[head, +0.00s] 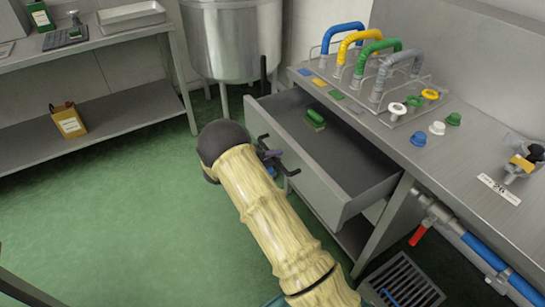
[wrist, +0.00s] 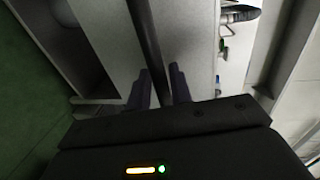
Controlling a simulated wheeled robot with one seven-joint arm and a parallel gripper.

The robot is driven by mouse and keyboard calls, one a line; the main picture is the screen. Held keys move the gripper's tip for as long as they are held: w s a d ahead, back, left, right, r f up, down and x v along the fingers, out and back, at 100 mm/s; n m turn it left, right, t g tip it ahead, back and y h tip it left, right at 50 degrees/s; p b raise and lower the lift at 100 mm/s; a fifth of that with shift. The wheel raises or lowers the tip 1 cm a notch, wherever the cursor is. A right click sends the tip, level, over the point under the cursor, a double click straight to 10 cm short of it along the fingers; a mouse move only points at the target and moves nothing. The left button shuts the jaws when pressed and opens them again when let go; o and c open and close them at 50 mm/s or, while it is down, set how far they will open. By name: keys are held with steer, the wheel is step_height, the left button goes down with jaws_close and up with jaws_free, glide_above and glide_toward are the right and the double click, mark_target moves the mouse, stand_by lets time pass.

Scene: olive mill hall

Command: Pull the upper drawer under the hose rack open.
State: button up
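The upper drawer (head: 325,185) under the hose rack (head: 360,75) stands well out from the bench, and its grey inside shows from above. A green block-like thing (head: 315,120) lies in it near the back left. My gripper (head: 268,157) is at the drawer's front, at its dark bar handle (head: 292,171). In the wrist view the handle (wrist: 148,45) runs between the two fingers (wrist: 160,90), which sit close on both sides of it. My arm hides part of the drawer front in the head view.
A steel bench (head: 470,165) with coloured knobs stands right. Pipes with a red lever (head: 418,236) run below it, near a floor grate (head: 402,282). A steel tank (head: 235,40) stands behind. A shelved table (head: 100,60) is at left. Green floor (head: 110,215) between is clear.

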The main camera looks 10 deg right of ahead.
steer(key=shift+o, duration=0.7)
steer(key=shift+a, duration=0.1)
steer(key=shift+a+r, duration=0.1)
steer(key=shift+a, duration=0.05)
steer(key=v, duration=1.7)
